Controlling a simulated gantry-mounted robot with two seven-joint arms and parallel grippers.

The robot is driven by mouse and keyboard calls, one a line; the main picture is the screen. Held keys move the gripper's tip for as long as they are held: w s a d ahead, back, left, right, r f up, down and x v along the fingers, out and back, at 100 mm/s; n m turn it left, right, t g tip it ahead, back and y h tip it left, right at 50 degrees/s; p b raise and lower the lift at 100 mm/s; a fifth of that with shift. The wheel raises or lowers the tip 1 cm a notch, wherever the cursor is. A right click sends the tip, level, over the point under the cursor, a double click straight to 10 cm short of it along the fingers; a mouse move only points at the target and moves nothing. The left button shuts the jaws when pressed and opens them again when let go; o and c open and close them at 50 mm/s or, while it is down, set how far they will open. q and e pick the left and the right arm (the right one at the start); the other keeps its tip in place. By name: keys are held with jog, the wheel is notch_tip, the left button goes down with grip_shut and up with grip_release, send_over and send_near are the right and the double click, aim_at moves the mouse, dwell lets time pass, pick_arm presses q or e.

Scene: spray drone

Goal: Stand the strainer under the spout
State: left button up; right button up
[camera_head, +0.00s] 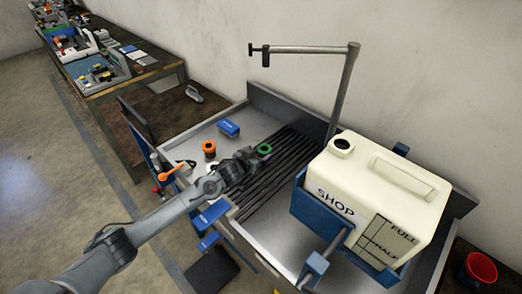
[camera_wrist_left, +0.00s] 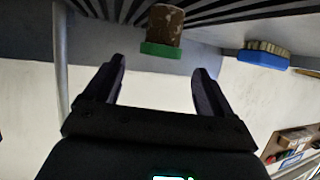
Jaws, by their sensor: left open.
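The strainer, which I take to be the green-rimmed piece (camera_head: 264,149), stands on the dark slats of the sink. In the left wrist view, where the scene appears upside down, its brown, speckled body (camera_wrist_left: 165,22) and green rim show just beyond the fingers. The spout (camera_head: 300,49) is a grey pipe that rises at the back of the sink and bends left, with its outlet high above the slats. My left gripper (camera_head: 252,158) is open and empty close to the strainer; it also shows in the left wrist view (camera_wrist_left: 160,68). The right gripper is not visible.
An orange-rimmed piece (camera_head: 209,148) and a white-ringed piece (camera_head: 213,168) sit left of the strainer. A blue brush (camera_head: 228,128) lies behind them on the metal top. A large cream tank (camera_head: 370,190) in a blue cradle blocks the right side. A red bucket (camera_head: 478,270) stands far right.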

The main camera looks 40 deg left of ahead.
pick_arm(q)
jog(key=shift+v, duration=1.05)
jog(key=shift+r, duration=0.1)
